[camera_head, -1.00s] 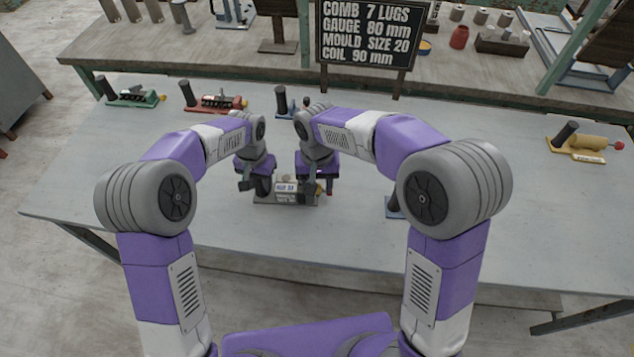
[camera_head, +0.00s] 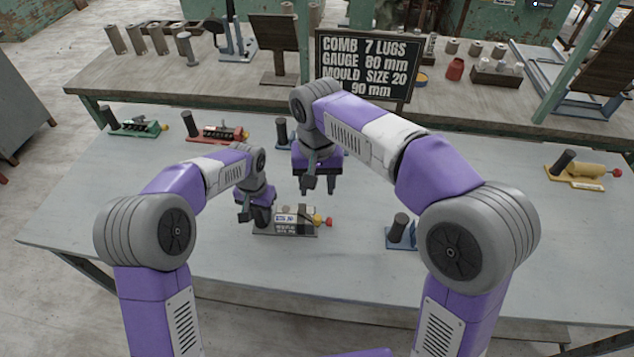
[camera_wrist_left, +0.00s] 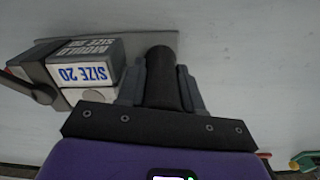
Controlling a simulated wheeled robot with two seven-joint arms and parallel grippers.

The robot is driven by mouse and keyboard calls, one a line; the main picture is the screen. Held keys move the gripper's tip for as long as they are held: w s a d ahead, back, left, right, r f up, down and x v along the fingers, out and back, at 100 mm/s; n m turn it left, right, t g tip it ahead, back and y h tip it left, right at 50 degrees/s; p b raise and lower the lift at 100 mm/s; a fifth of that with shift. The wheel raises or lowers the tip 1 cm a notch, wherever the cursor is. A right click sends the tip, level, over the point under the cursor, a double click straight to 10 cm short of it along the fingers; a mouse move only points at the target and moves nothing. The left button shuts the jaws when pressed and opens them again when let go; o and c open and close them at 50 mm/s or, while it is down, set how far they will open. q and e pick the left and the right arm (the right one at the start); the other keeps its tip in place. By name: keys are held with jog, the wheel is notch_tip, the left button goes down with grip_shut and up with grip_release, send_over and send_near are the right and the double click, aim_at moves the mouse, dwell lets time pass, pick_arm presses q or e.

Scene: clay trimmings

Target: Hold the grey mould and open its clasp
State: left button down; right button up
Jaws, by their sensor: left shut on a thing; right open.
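The grey mould (camera_head: 286,228) lies on the near table, with a red knob (camera_head: 329,222) at its right end. It also shows in the left wrist view (camera_wrist_left: 88,62), where its blocks read "SIZE 20". A dark lever (camera_wrist_left: 30,88) lies at its left there; whether the clasp is open I cannot tell. My left gripper (camera_head: 254,215) is shut on the mould's upright black handle (camera_wrist_left: 162,80). My right gripper (camera_head: 320,184) is open and empty, above and behind the mould, apart from it.
A blue tool (camera_head: 400,235) with a black handle stands to the right. A green tool (camera_head: 132,124), a red tool (camera_head: 214,132) and a yellow tool (camera_head: 577,172) stand on the table. A dark sign (camera_head: 368,65) stands at the back.

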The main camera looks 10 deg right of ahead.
pick_arm(q)
jog(key=c, duration=0.7)
grip_release()
jog(key=shift+o, duration=0.2)
